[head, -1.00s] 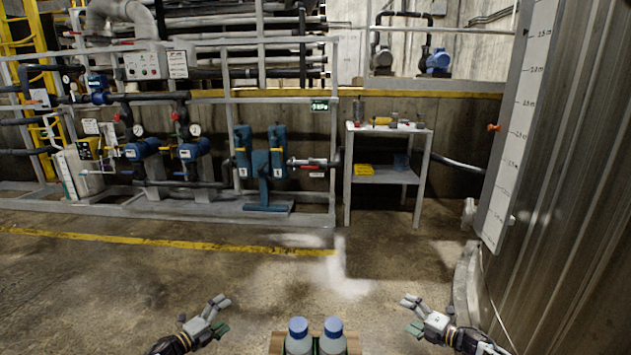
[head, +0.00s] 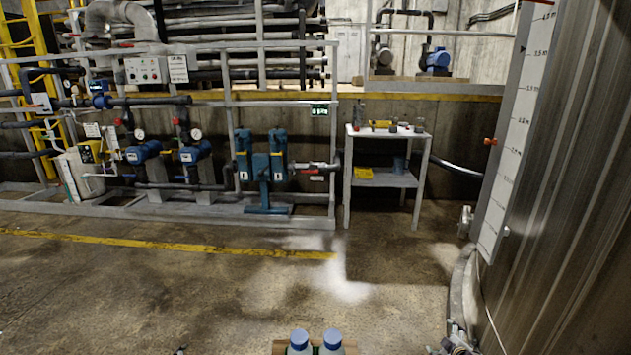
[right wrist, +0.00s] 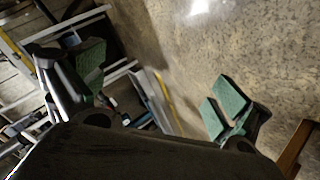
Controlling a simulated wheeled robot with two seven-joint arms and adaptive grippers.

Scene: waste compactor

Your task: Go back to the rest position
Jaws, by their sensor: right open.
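In the head view only a small part of my right gripper (head: 452,338) shows at the bottom edge, right of the bottles. Only a dark tip of my left gripper (head: 181,350) shows at the bottom edge, left of the bottles; its fingers are mostly out of view. Two blue-capped bottles (head: 300,342) (head: 332,341) stand side by side in a brown crate (head: 278,347) at the bottom centre.
A grey metal shelf table (head: 385,180) with small items stands against the back wall. A pipe rack with blue pumps (head: 262,165) fills the back left. A ribbed metal tank (head: 570,190) with a level scale stands close on the right. The concrete floor (head: 200,290) ahead is clear.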

